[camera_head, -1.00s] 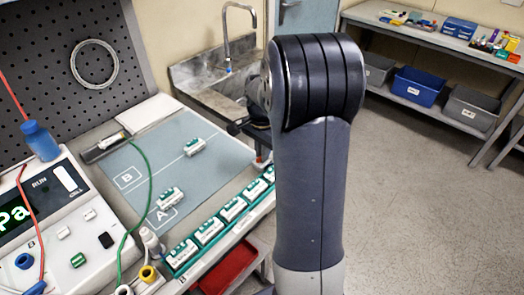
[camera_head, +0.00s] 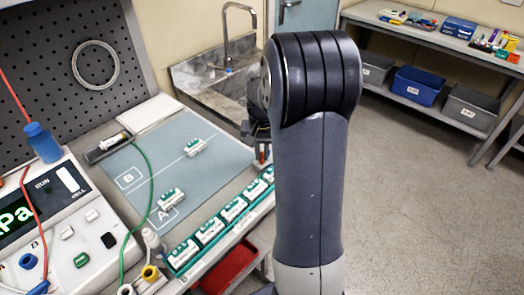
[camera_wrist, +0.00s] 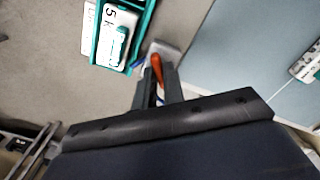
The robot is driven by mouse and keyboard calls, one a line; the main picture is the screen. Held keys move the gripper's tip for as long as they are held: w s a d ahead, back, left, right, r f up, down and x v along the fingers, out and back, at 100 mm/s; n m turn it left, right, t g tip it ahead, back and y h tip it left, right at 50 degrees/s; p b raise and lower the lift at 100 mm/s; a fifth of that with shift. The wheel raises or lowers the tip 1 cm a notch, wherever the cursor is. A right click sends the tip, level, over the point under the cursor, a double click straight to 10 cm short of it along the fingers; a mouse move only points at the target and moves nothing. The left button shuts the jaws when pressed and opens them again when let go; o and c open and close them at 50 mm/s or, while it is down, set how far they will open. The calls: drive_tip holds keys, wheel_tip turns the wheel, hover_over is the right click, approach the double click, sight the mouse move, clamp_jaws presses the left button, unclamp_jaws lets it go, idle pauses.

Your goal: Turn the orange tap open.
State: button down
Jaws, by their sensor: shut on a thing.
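The orange tap (camera_wrist: 157,67) shows in the wrist view as a small orange lever between my fingertips. My gripper (camera_wrist: 159,82) is shut on it, with a dark finger on each side. The tap's lower part is hidden by the fingers. In the head view, my gripper (camera_head: 261,149) is mostly hidden behind my arm. A small bit of orange-red shows below it, beside the far end of the green rack.
A green rack (camera_head: 180,266) of white modules runs along the bench edge. A blue-grey mat (camera_head: 160,150) holds two more modules. The pump (camera_head: 62,225) with red and green lines stands at left.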

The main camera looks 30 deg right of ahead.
sight(262, 156)
drive_tip(key=shift+n, duration=1.1)
drive_tip(key=c, duration=1.5)
unclamp_jaws()
wheel_tip(262, 156, up, 11)
drive_tip(key=shift+f, duration=0.15)
